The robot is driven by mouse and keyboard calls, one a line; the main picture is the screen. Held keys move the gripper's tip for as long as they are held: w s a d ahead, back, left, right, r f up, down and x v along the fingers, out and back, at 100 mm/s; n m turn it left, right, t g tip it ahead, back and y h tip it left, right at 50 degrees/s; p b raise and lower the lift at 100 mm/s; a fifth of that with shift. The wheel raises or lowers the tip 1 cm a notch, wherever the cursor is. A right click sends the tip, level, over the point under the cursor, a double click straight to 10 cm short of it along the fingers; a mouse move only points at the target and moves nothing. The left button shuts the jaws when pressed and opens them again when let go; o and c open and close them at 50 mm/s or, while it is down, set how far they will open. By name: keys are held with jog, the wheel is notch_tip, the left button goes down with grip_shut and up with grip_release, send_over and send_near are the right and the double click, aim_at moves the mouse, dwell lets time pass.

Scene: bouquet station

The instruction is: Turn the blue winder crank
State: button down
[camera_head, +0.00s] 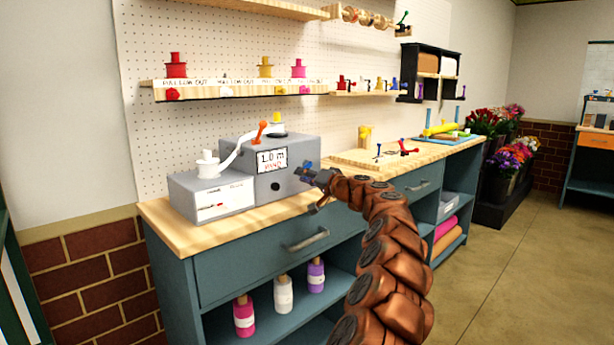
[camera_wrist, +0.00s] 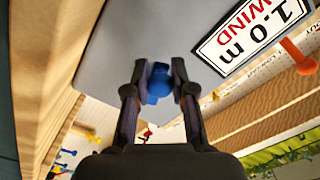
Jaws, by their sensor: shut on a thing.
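The blue winder crank (camera_wrist: 158,82) sits on the grey face of the winder, between my fingertips in the wrist view. My gripper (camera_wrist: 160,88) is shut on it, one finger on each side. In the head view my gripper (camera_head: 312,176) is at the right side of the grey winder (camera_head: 268,182), and a small blue bit of the crank (camera_head: 308,165) shows by the fingers. The winder's display (camera_head: 272,160) reads "1.0 m" and "WIND"; it also shows in the wrist view (camera_wrist: 250,32).
An orange lever (camera_head: 261,131) stands on top of the winder, with a white ribbon (camera_head: 238,150) running to a spool on the left. The wooden worktop (camera_head: 158,218) continues right with a wooden board (camera_head: 365,160) and small tools. A shelf (camera_head: 235,90) with spools hangs above.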

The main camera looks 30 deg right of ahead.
jog(key=r+m+p, duration=0.2)
jog(key=m, duration=0.1)
jog(key=r+m+p, duration=0.1)
jog(key=p, duration=0.1)
jog(key=shift+a+m, duration=0.3)
jog(key=shift+d+r+m+p, duration=0.1)
jog(key=shift+r+m+p, duration=0.4)
jog(key=shift+m+p, duration=0.65)
jog(key=shift+d+r+m+p, duration=0.2)
jog(key=shift+r+m+p, duration=0.05)
jog(key=shift+m+p, duration=0.8)
jog(key=shift+f, duration=0.1)
jog(key=c, duration=1)
grip_release()
jog(key=shift+d, duration=0.1)
jog(key=shift+s+f, duration=0.1)
